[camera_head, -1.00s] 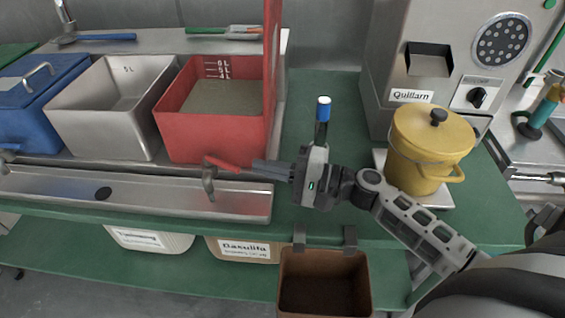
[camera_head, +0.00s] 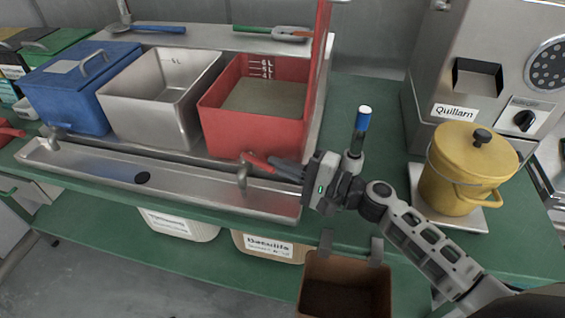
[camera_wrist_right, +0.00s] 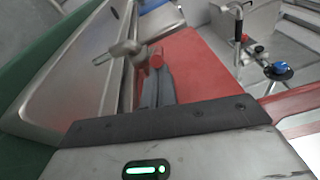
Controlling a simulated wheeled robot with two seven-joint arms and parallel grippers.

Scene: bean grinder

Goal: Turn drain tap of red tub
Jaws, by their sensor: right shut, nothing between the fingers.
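The red tub (camera_head: 250,137) holds a grey-brown content and stands at the right end of the row of tubs. Its metal drain tap (camera_head: 242,178) sticks out low at the front over the trough, with a red handle (camera_head: 256,160) pointing right. My right gripper (camera_head: 286,167) is shut and empty, its fingertips beside or against the right end of the handle; contact is unclear. In the right wrist view the shut fingers (camera_wrist_right: 157,86) reach toward the handle's round red end (camera_wrist_right: 156,60), beside the tap body (camera_wrist_right: 125,50). My left gripper is out of view.
A steel tub (camera_head: 160,108) and a blue lidded tub (camera_head: 70,95) stand to the left. The metal trough (camera_head: 170,182) runs below. A yellow pot (camera_head: 462,170) stands right of my arm; a brown bin (camera_head: 345,285) hangs below the green bench.

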